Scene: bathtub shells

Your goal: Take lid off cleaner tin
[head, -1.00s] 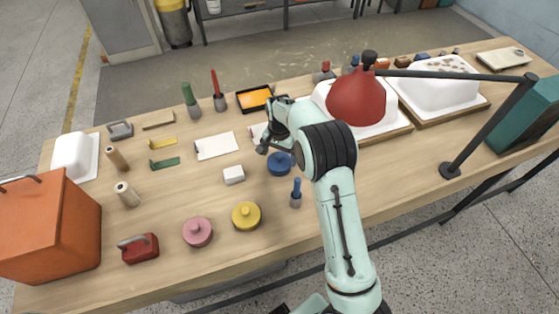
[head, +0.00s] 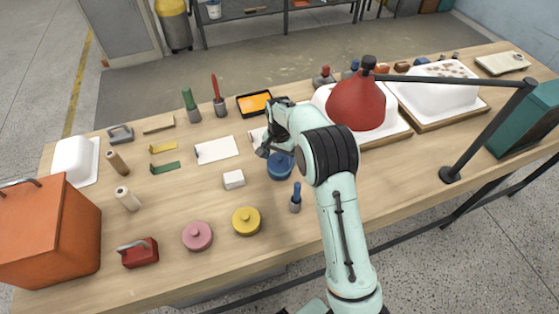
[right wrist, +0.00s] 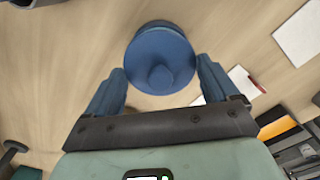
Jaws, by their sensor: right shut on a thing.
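The round blue tin (head: 280,170) stands on the workbench near the middle. My right gripper (head: 272,150) is at its upper side in the head view. In the right wrist view, the blue lid (right wrist: 146,58) with its round knob lies between the two blue fingers of the gripper (right wrist: 161,64), one on each side of its rim. The gripper is shut on the lid. Part of the tin's side (right wrist: 160,26) shows behind the lid; I cannot tell whether lid and tin are apart. My left gripper is not in view.
A yellow tin (head: 246,221) and a pink tin (head: 197,236) stand nearer the front edge. A blue-handled tool (head: 295,200) and a white block (head: 234,179) are close to the blue tin. A red lamp (head: 355,100) hangs to the right of my arm.

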